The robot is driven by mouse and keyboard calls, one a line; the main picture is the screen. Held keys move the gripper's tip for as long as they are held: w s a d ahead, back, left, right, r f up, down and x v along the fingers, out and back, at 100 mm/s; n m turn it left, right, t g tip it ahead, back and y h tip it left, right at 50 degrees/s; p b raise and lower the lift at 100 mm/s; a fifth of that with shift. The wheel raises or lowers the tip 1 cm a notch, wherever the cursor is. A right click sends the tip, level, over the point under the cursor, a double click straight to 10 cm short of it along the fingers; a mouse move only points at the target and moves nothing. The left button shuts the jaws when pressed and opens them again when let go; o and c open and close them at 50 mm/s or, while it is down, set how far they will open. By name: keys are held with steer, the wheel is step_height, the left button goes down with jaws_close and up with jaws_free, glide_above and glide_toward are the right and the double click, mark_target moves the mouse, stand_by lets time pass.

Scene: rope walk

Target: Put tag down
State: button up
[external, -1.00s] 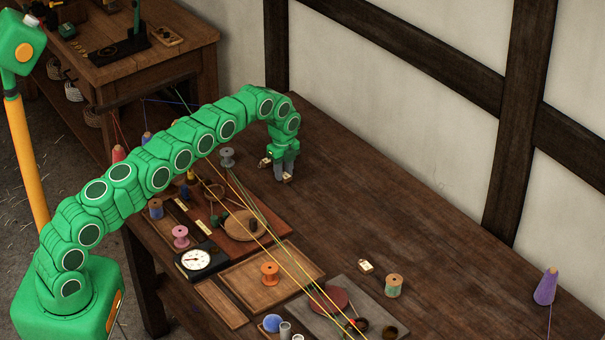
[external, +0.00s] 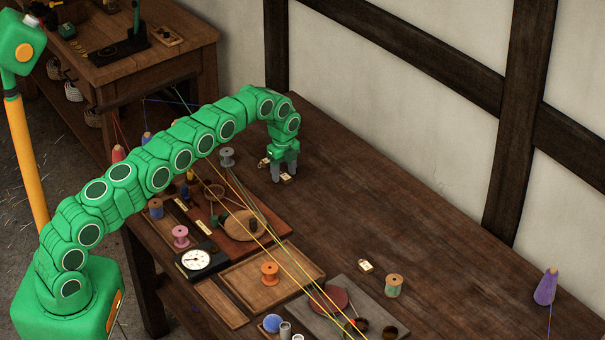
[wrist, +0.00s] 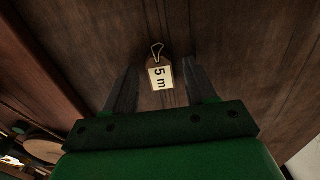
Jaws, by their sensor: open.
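A small tag (wrist: 160,77) marked "5 m" with a wire loop lies between my gripper's fingers in the wrist view, apart from both. It shows in the external view (external: 288,177) on the dark table (external: 400,215), just by the fingertips. My gripper (external: 285,172) is open and points down close to the table. In the wrist view its two grey fingers (wrist: 158,85) stand one on each side of the tag. Another small tag (external: 264,161) lies just left of my gripper, and one more (external: 366,266) lies farther right on the table.
A grey spool (external: 227,158) stands left of my gripper. Coloured threads run across the boards. An orange spool (external: 270,273) stands on a wooden tray (external: 235,287); a round dial (external: 196,260) is nearby.

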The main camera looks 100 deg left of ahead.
mark_target(284, 175)
step_height(284, 175, up, 12)
stand_by(0.6)
steer(key=shift+f, duration=0.1)
